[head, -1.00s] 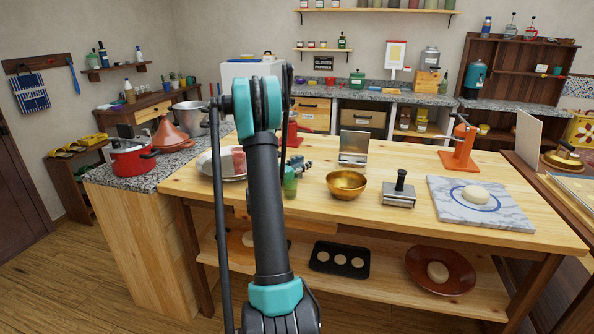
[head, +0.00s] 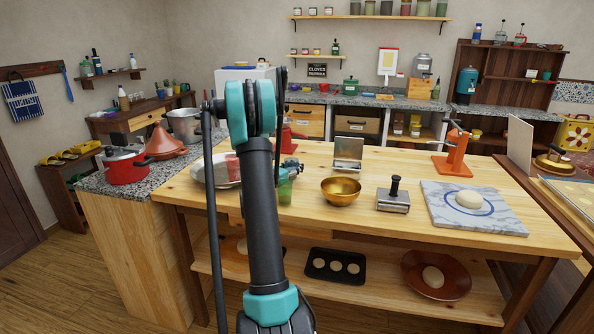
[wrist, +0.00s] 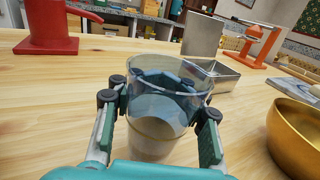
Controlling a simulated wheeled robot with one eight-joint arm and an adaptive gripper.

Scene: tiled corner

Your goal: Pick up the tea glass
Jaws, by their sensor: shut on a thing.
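The tea glass (wrist: 165,85) is clear, with a faint bluish-green tint, and stands between my gripper's fingers in the wrist view. In the head view the glass (head: 285,192) looks green, upright at the front-left part of the wooden table (head: 310,219). My gripper (wrist: 160,105) is shut on the glass, one finger on each side. In the head view my arm hides part of the gripper (head: 289,168). I cannot tell whether the glass base touches the table.
A brass bowl (head: 341,191) is close on the right of the glass. Behind it stand a metal box with a raised lid (head: 347,155) and a red tool (wrist: 48,28). A press (head: 393,196) and a marble slab (head: 474,209) are farther right. A metal plate (head: 208,172) is left.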

